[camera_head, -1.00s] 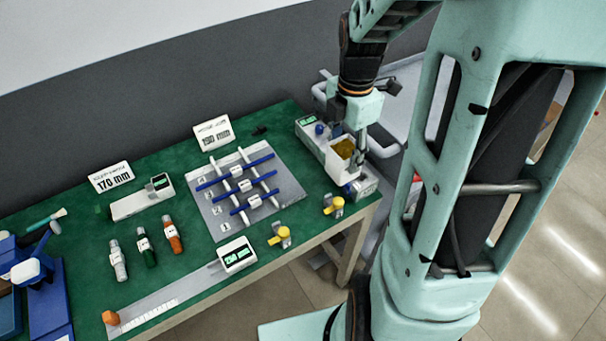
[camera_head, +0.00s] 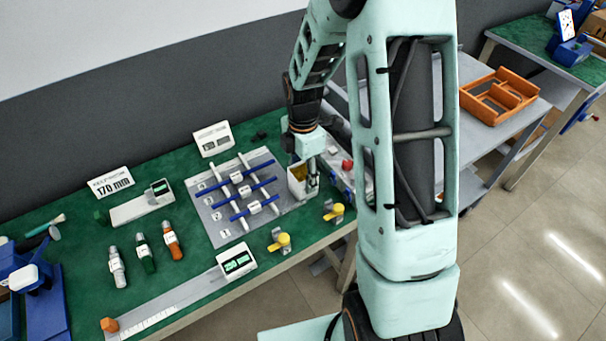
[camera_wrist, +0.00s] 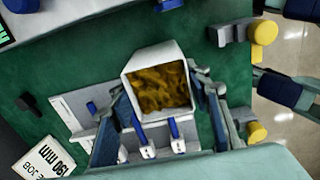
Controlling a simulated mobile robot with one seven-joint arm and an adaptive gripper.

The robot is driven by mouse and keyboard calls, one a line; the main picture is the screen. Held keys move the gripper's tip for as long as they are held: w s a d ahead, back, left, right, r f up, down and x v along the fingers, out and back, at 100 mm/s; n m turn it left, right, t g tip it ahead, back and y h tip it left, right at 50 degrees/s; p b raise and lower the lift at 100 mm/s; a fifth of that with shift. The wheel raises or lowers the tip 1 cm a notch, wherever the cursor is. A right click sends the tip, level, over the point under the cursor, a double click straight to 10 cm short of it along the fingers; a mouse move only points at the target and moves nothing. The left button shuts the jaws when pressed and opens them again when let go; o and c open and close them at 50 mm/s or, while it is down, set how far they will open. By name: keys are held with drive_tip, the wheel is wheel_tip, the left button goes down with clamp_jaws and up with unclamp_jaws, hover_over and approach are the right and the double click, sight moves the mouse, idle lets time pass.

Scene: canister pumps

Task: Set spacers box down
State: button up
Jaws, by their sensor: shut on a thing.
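The spacers box (camera_wrist: 135,66) is a white open-topped box filled with yellow-brown pieces. In the wrist view my gripper (camera_wrist: 168,92) is shut on it, with a finger at either side. In the head view the box (camera_head: 296,188) appears at the right end of the grey board (camera_head: 208,222), and my gripper (camera_head: 311,178) is at its right side. The box looks upright. I cannot tell whether its base touches the board or hangs above it.
Blue rods with white blocks (camera_head: 237,177) lie across the grey board left of the box. Two yellow-handled valves (camera_head: 280,240) stand along the front edge. A card (camera_head: 212,140) stands behind. A device with a red part (camera_head: 347,165) is to the right. Green table shows at front left.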

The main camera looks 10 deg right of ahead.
drive_tip(key=shift+f, duration=0.2)
drive_tip(key=o, duration=1.4)
drive_tip(key=shift+r, duration=0.2)
wheel_tip(320, 180, up, 12)
drive_tip(key=shift+r+p, duration=0.1)
drive_tip(key=shift+p, duration=0.2)
